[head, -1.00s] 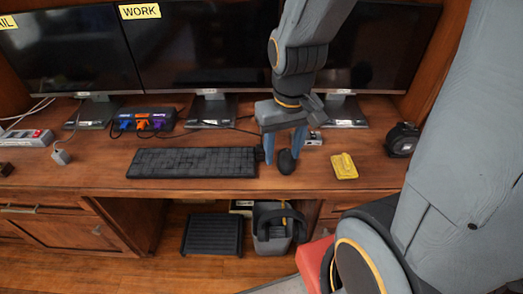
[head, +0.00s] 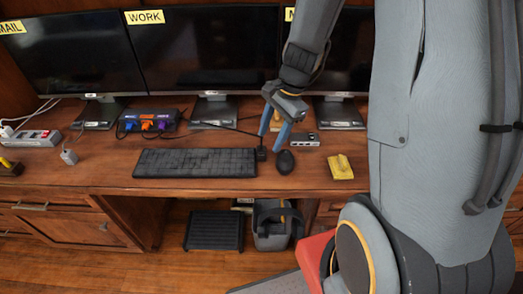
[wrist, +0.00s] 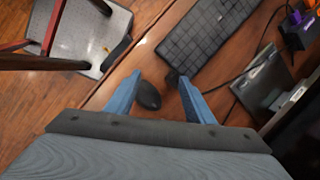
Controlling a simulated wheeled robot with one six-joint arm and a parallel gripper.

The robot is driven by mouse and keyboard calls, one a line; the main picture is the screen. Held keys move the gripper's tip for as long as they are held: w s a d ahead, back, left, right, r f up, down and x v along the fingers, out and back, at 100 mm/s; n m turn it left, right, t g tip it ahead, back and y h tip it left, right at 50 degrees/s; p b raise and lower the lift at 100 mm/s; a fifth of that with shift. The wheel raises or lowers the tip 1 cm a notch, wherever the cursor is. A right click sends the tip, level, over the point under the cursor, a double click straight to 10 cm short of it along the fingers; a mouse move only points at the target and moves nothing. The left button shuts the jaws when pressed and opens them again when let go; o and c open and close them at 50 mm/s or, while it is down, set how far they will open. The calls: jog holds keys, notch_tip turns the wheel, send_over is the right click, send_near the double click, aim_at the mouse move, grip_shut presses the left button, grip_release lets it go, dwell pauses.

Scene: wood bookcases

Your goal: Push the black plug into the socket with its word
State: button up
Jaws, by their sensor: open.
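The small black plug (head: 261,152) stands on the desk just off the right end of the keyboard. A thin black cable runs from it back and left. It also shows in the wrist view (wrist: 173,79), close to the right fingertip. My gripper (head: 271,141) is open and empty above the desk, by the plug and mouse. In the wrist view its blue fingers (wrist: 159,76) are apart. A small grey box with dark ports (head: 305,139) lies behind the mouse. The black hub (head: 148,123) holds blue, orange and purple plugs. No word by a socket is readable.
The keyboard (head: 195,162) lies left of the plug, the black mouse (head: 285,161) right of it. A yellow object (head: 340,167) lies farther right. Monitors labelled MAIL and WORK (head: 145,17) line the back. A power strip (head: 30,138) is at far left.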

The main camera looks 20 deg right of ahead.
aim_at(262, 149)
jog(key=shift+w+a+f+m+t+y+p, duration=0.15)
jog(key=shift+w+f+m+p, duration=0.5)
jog(key=shift+w+f+m, duration=0.75)
jog(key=shift+w+f+m+t+y+p, duration=0.2)
jog(key=shift+w+f+m+p, duration=0.6)
jog(key=shift+f, duration=1.25)
jog(key=shift+w+a+f+m+t+y+p, duration=0.1)
jog(key=shift+w+f+m+y+p, duration=0.15)
jog(key=shift+w+f+m+p, duration=0.85)
jog(key=shift+s+f+m+b, duration=0.3)
jog(key=shift+f+b, duration=0.3)
jog(key=shift+b, duration=0.05)
grip_shut()
jog(key=shift+r, duration=0.1)
